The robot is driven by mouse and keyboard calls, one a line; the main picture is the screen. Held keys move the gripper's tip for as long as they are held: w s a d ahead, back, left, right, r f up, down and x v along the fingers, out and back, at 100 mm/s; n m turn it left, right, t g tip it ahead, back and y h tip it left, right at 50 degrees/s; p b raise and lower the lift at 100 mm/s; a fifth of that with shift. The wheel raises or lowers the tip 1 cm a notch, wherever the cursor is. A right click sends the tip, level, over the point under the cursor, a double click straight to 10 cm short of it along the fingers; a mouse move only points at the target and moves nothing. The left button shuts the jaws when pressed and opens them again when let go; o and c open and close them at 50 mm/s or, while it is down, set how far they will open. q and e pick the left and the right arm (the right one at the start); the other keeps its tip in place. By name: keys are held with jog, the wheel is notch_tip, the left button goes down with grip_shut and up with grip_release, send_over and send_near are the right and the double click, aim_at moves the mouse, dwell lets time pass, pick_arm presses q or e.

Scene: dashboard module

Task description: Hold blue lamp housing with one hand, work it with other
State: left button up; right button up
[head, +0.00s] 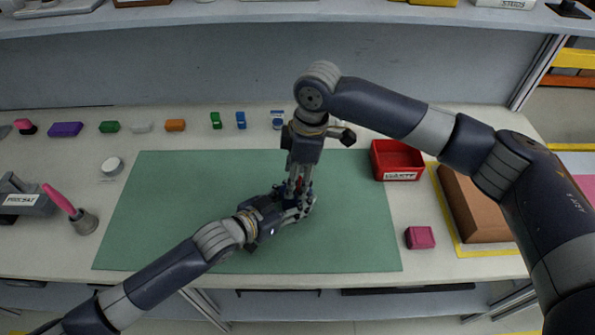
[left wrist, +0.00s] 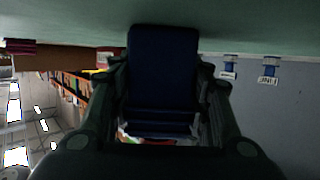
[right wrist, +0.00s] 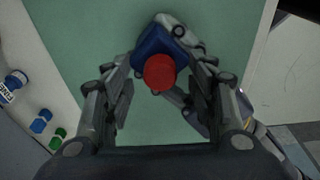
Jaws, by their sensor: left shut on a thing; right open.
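The blue lamp housing (left wrist: 162,70) sits between the fingers of my left gripper (left wrist: 165,95), which is shut on it. In the right wrist view the blue housing (right wrist: 160,40) has a round red cap (right wrist: 160,72) on the end facing my right gripper. My right gripper (right wrist: 163,105) is open, pointing down from above, with its fingers on either side of the red cap and apart from it. In the head view my left gripper (head: 290,207) and right gripper (head: 300,185) meet over the green mat (head: 160,205); the grippers mostly hide the housing there.
A red bin (head: 398,165) stands right of the mat, near a brown box (head: 470,205) and a pink block (head: 420,238). Several small coloured parts line the back. A grey holder (head: 25,198) and a cup with a pink-handled tool (head: 82,222) stand left. The mat's left part is clear.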

pick_arm(q)
jog(key=shift+f, duration=0.1)
pick_arm(e)
jog(key=shift+c, duration=0.4)
jog(key=c, duration=1)
jog(key=shift+r, duration=0.1)
jog(key=shift+r, duration=3)
pick_arm(q)
jog(key=o, duration=1.5)
jog(key=v, duration=1.2)
jog(key=shift+a, duration=0.1)
